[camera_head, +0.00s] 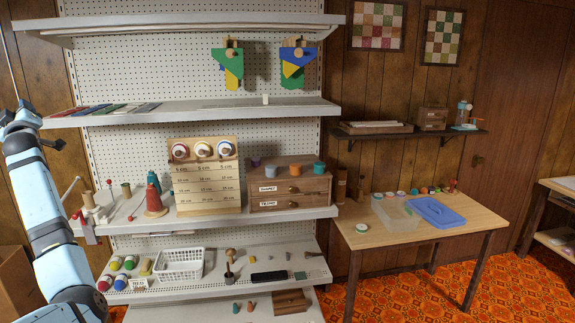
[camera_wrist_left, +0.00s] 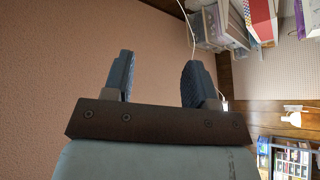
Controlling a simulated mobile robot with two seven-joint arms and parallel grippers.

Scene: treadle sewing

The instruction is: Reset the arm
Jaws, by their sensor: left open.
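My left arm (camera_head: 38,190) rises along the left edge of the head view, in front of the shelf unit's left end. My right gripper is in neither view.
The shelf unit (camera_head: 200,112) holds a spool rack (camera_head: 206,185), a drawer box (camera_head: 290,188), a red cone (camera_head: 153,201) and a white basket (camera_head: 180,265). The wooden table (camera_head: 385,238) at right bears a blue tray (camera_head: 437,212). Orange patterned floor (camera_head: 400,295) is clear in front of the table.

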